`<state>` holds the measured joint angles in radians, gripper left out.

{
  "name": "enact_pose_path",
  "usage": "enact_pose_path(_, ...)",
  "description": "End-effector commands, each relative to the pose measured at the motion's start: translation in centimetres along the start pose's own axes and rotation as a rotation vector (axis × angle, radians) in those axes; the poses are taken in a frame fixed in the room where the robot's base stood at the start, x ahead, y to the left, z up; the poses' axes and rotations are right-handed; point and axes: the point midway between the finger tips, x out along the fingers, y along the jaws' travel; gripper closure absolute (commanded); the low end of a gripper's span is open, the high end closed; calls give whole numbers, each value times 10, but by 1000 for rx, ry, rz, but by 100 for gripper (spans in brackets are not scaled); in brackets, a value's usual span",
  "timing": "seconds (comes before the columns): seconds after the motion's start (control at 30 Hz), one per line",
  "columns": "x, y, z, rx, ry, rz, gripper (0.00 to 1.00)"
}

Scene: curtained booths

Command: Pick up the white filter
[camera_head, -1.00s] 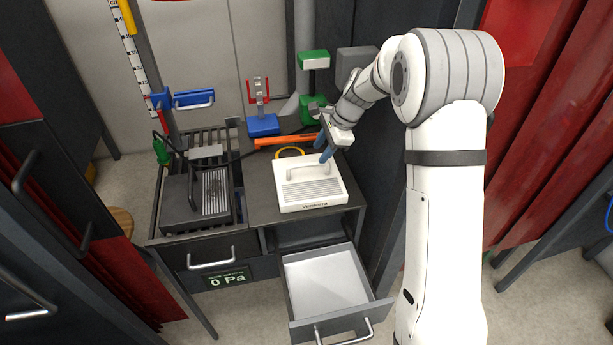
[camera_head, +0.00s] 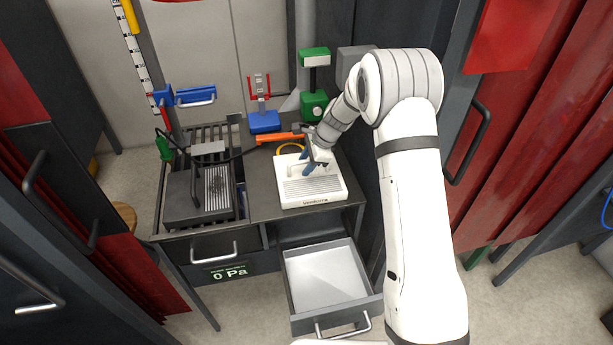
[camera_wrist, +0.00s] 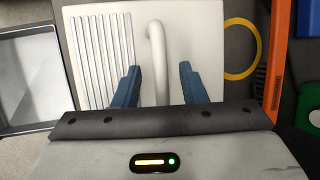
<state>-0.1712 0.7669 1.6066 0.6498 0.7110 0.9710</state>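The white filter (camera_head: 318,191) is a flat box with a ribbed grille and a raised handle. It lies on the dark bench top, right of the slatted rack. In the wrist view the filter (camera_wrist: 188,28) fills the middle, with its curved white handle (camera_wrist: 156,45) near the centre. My gripper (camera_head: 307,168) is over the filter at its handle. In the wrist view its two blue fingers (camera_wrist: 160,80) are apart, with the handle's line running between them. Whether a finger touches the handle or filter I cannot tell.
An open, empty drawer (camera_head: 348,300) juts out below the bench. A dark filter unit (camera_head: 184,200) sits on the rack at left. A yellow ring (camera_wrist: 241,50) and an orange bar (camera_wrist: 279,55) lie beside the white filter. Blue and green fixtures (camera_head: 314,106) stand behind.

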Motion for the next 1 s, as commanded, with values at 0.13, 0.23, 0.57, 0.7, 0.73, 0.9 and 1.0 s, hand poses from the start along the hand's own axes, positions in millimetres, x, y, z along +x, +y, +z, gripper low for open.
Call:
enact_pose_path(0.13,0,0,0,0,0,0,69)
enact_pose_path(0.23,0,0,0,1,0,0,78)
enact_pose_path(0.57,0,0,-1,1,0,1,100)
enact_pose_path(0.7,0,0,-1,1,0,1,100)
enact_pose_path(0.73,0,0,-1,1,0,1,100)
enact_pose_path(0.9,0,0,-1,2,0,1,100)
enact_pose_path(1.0,0,0,-1,2,0,1,100)
